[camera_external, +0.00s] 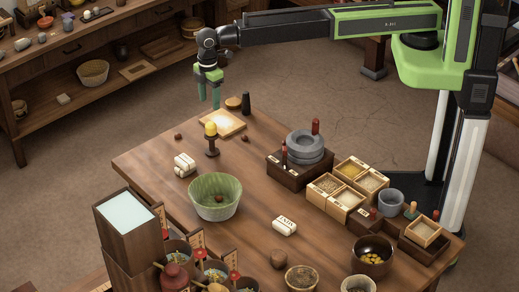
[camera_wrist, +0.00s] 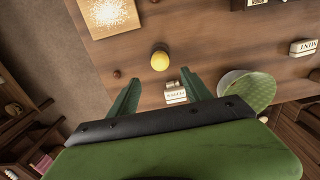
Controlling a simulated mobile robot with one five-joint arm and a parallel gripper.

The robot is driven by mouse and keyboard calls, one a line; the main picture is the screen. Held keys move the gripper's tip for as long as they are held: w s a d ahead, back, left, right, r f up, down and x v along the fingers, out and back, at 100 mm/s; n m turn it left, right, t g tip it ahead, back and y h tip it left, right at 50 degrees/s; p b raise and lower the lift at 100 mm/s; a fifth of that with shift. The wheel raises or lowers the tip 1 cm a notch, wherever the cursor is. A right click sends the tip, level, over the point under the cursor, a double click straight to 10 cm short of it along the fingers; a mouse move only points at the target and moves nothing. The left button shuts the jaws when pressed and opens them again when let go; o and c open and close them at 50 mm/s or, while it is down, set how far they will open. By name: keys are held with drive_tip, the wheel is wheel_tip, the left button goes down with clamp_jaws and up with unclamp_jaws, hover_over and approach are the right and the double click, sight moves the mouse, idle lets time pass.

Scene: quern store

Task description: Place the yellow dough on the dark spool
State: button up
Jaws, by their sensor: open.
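The yellow dough (camera_external: 211,128) sits upright on top of the dark spool (camera_external: 212,146), which stands on the wooden table near its far left part. In the wrist view the yellow dough (camera_wrist: 160,61) shows from above, just beyond my fingertips, and it mostly hides the spool. My gripper (camera_external: 209,104) points down with its green fingers apart and empty. It hangs above the dough, clear of it. In the wrist view the fingers of my gripper (camera_wrist: 160,75) are spread wide with nothing between the tips.
A pale floured board (camera_external: 222,122) lies behind the spool, with a dark bottle (camera_external: 246,103) near it. White wrapped blocks (camera_external: 185,165) and a green bowl (camera_external: 215,197) stand in front. A dark tray (camera_external: 300,172) holds stacked grey stones at right.

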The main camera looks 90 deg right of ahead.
drive_tip(key=s+d+m, duration=0.9)
drive_tip(key=s+d, duration=1.6)
drive_tip(key=shift+d, duration=0.35)
